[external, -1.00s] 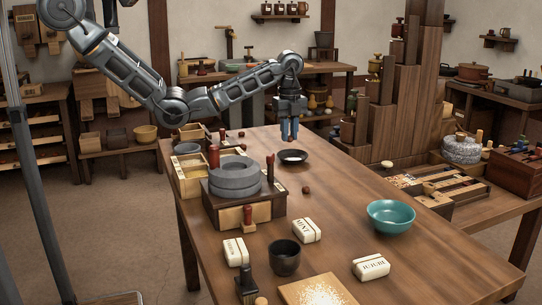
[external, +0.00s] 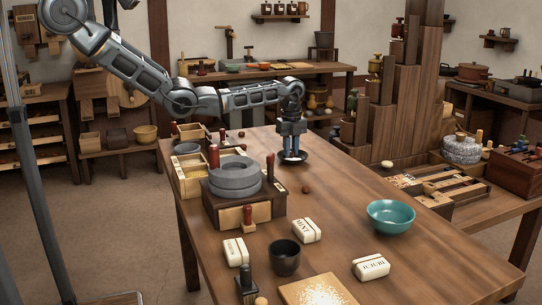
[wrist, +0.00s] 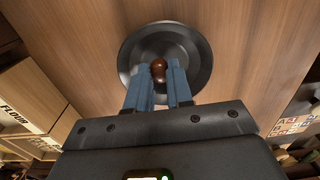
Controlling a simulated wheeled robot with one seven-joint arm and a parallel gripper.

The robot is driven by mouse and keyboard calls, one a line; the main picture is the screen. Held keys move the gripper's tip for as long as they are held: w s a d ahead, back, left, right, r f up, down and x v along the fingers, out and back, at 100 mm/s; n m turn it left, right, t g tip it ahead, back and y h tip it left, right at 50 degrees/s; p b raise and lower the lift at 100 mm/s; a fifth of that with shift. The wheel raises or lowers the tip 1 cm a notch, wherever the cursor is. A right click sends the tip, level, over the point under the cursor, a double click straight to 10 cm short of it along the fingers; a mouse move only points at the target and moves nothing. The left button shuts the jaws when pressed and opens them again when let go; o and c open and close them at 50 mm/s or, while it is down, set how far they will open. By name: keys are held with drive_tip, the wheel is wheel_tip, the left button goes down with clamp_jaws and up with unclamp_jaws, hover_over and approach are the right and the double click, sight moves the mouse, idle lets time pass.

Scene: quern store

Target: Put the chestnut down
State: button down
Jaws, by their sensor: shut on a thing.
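My gripper (external: 291,155) has lowered its blue fingers over a small dark dish (external: 305,158) at the far part of the wooden table. In the wrist view my gripper (wrist: 159,72) is shut on a brown, shiny chestnut (wrist: 159,67) at the fingertips. The dark round dish (wrist: 199,50) lies below the chestnut in that view. Whether the chestnut touches the dish cannot be told. The fingers hide the chestnut in the external view.
A grey quern (external: 234,178) on a wooden box stands left of the dish. A small brown ball (external: 306,189) lies on the table nearer the camera. A teal bowl (external: 391,216), white labelled blocks (external: 307,230) and a dark cup (external: 285,258) stand nearer. The table right of the dish is clear.

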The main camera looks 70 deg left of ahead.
drive_tip(key=shift+f, duration=0.4)
drive_tip(key=shift+f, duration=0.1)
drive_tip(key=c, duration=1.3)
unclamp_jaws()
wheel_tip(320, 180, up, 12)
